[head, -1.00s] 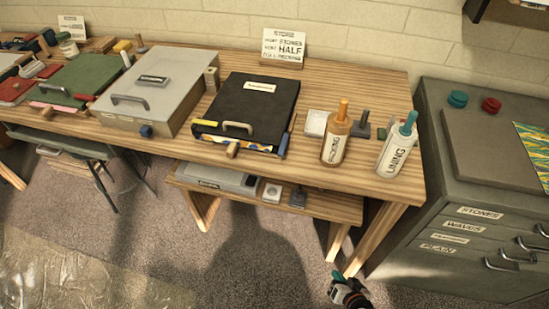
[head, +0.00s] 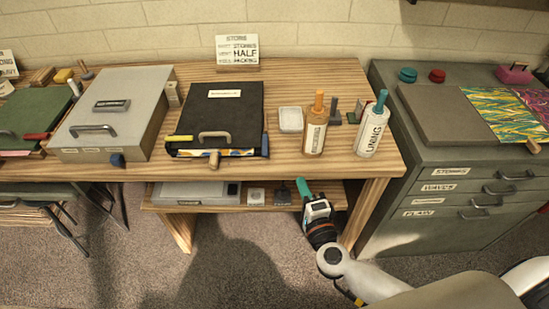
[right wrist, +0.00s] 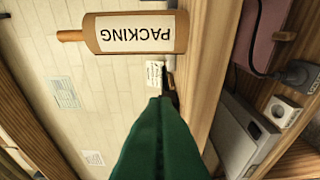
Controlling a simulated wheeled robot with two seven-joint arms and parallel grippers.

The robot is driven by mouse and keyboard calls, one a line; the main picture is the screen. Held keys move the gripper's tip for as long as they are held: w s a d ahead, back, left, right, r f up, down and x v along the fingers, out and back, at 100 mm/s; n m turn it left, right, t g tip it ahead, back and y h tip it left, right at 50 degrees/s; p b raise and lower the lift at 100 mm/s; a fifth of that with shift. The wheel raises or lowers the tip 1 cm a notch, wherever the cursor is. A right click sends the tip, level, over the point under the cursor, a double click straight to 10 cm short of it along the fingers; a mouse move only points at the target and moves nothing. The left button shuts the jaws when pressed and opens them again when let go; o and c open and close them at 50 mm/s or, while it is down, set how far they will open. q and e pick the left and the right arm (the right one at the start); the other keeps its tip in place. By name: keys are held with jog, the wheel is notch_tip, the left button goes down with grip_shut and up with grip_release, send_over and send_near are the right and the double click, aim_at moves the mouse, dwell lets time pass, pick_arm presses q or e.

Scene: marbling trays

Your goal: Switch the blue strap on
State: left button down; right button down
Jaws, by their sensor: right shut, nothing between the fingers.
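I see no clearly marked blue strap. A dark blue piece (head: 265,144) sits at the front right corner of the black case (head: 225,105) on the table; whether it is the strap I cannot tell. My right gripper (head: 302,183) is shut and empty, its teal fingers pointing up at the front of the lower shelf (head: 170,205), below the tabletop. The green fingers (right wrist: 160,102) fill the middle bottom of the right wrist view, pressed together. They lie clear of the black case. My left gripper is out of view.
A packing bottle (head: 315,135) and a lining bottle (head: 372,130) stand near the table's right front. On the lower shelf are a grey unit (head: 195,193), a white socket-like block (head: 256,196) and a dark plug-like piece (head: 282,193). A drawer cabinet (head: 450,180) stands right.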

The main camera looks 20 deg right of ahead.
send_near(265, 145)
jog(key=w+d, duration=0.1)
jog(key=d, duration=0.1)
jog(key=w+d, duration=0.1)
jog(key=d, duration=0.1)
jog(key=w+d, duration=0.1)
jog(key=w, duration=0.1)
jog(key=shift+d+f+p, duration=0.15)
jog(key=shift+d+p, duration=0.25)
jog(key=a, duration=0.2)
jog(key=shift+w+a, duration=0.25)
jog(key=shift+a, duration=0.1)
jog(key=shift+w+a+p, duration=0.1)
jog(key=shift+a+p, duration=0.2)
jog(key=shift+a, duration=0.3)
jog(key=shift+f, duration=0.1)
